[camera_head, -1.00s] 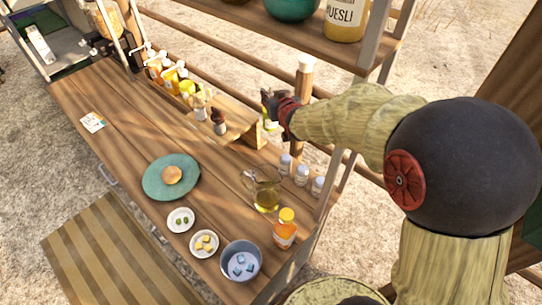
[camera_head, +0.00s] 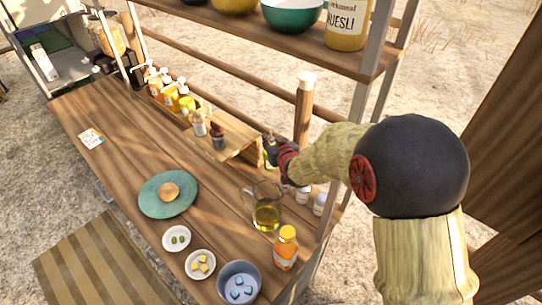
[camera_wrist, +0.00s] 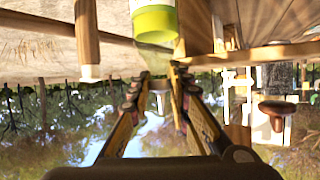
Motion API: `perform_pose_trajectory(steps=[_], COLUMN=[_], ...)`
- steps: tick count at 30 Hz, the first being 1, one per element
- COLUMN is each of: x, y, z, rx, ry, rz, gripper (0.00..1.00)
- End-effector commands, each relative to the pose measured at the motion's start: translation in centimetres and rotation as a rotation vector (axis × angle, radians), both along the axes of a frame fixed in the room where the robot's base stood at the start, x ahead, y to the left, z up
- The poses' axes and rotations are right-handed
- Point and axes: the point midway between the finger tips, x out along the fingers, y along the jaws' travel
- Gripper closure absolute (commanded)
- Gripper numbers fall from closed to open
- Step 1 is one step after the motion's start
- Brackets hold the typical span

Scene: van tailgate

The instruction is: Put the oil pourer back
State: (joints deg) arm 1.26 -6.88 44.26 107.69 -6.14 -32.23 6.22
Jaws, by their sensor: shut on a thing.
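The oil pourer (camera_head: 270,155), a small bottle with a dark top and a green lower part, is at my gripper (camera_head: 279,150) in the head view. In the wrist view, the green-and-white part of the pourer (camera_wrist: 153,20) shows at the top, with clear glass below it running between the fingers. My gripper (camera_wrist: 157,88) is shut on it. The pourer is beside the right end of the wooden step rack (camera_head: 244,148), behind the glass jug. I cannot tell if its base touches anything.
A glass jug (camera_head: 266,215), small white jars (camera_head: 319,204) and an orange bottle (camera_head: 286,248) are close by.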

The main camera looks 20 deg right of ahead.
Motion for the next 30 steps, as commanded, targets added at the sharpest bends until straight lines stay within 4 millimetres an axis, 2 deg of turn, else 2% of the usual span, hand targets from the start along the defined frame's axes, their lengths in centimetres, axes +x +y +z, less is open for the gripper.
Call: perform_pose_trajectory(steps=[5, 13, 24, 25, 30], x=[0.1, 0.1, 0.1, 0.0, 0.0], y=[0.0, 0.0, 0.0, 0.0, 0.0], z=[-1.1, -4.4, -4.8, -4.9, -4.8], rx=[0.000, 0.000, -0.001, 0.000, 0.000], ry=[-0.003, -0.003, -0.005, -0.002, -0.002], rz=[0.000, 0.001, 0.000, 0.000, 0.000], gripper=[1.00, 1.00, 1.00, 0.81, 0.71])
